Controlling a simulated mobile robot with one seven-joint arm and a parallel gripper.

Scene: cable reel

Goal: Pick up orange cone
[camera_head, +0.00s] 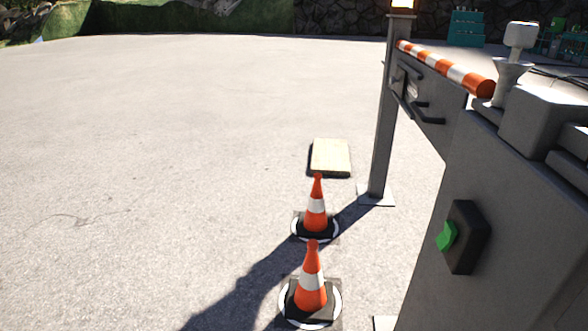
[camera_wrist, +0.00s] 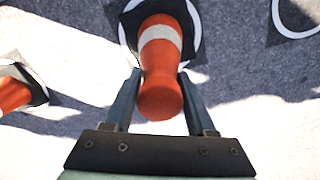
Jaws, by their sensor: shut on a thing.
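In the wrist view, my gripper (camera_wrist: 160,82) is shut on an orange cone (camera_wrist: 162,62) with a white band, one finger on each side of its upper part. Its black base (camera_wrist: 190,18) is over a white ring on the ground; I cannot tell whether it touches. A second orange cone (camera_wrist: 14,92) shows at the left edge. In the head view, a near cone (camera_head: 311,283) and a farther cone (camera_head: 316,208) stand upright on black bases inside white rings. My gripper is not seen there, so I cannot tell which cone it holds.
A grey barrier machine (camera_head: 510,215) with a green button (camera_head: 447,236) fills the right, with a striped bar (camera_head: 445,67) and a post (camera_head: 384,130). A pale slab (camera_head: 330,157) lies behind the cones. An empty white ring (camera_wrist: 296,32) shows upper right. Pavement at left is clear.

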